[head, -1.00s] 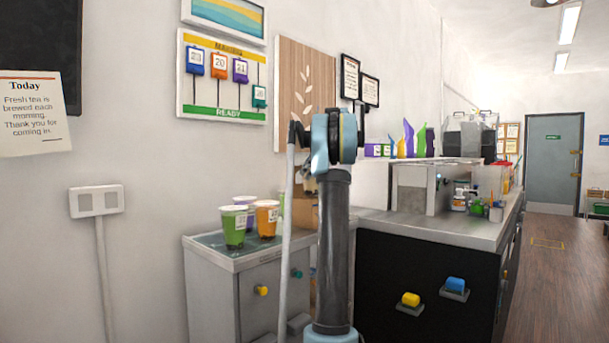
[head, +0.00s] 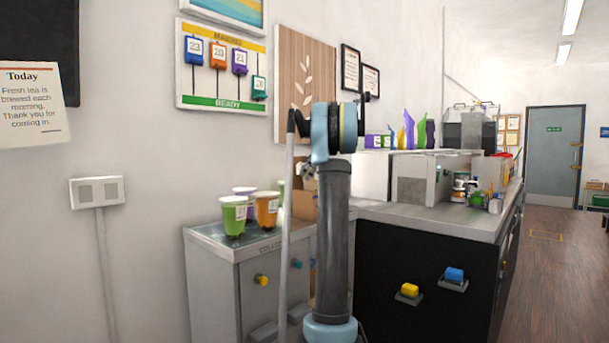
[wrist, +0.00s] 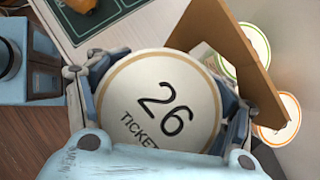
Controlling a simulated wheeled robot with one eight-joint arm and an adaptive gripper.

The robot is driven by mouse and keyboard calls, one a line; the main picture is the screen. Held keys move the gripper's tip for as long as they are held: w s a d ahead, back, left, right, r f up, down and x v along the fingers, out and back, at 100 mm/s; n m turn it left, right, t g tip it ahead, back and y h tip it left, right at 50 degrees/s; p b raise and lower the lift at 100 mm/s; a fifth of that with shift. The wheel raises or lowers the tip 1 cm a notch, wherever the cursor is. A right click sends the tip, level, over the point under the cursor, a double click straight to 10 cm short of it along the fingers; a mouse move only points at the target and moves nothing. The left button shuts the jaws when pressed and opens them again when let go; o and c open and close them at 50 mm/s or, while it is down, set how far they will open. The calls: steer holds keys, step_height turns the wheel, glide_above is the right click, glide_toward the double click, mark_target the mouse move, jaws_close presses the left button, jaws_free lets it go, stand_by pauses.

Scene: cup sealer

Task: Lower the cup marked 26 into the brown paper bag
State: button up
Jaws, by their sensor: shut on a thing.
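The cup marked 26 (wrist: 160,100) shows only its round cream lid, with "26" and "TICKET" on it, in the wrist view. My gripper (wrist: 162,102) is shut on this cup, with a finger on either side of the lid. The brown paper bag (wrist: 252,72) shows as upright brown walls beyond and to the right of the lid. I cannot tell how far the cup is inside the bag; its body is hidden under the lid. In the head view the bag (head: 303,200) is partly hidden by my arm, and the held cup is not clearly seen.
A green cup (head: 233,217), an orange cup (head: 266,210) and a purple-topped cup (head: 244,191) stand on the grey cabinet top (head: 213,245) left of the bag. Two lidded cups lie close outside the bag wall in the wrist view. A counter (head: 440,222) stands to the right.

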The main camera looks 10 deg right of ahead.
mark_target(306, 183)
steer(key=shift+f, duration=2.1)
steer(key=shift+c, duration=0.2)
steer(key=o, duration=1.9)
steer(key=shift+c, duration=0.2)
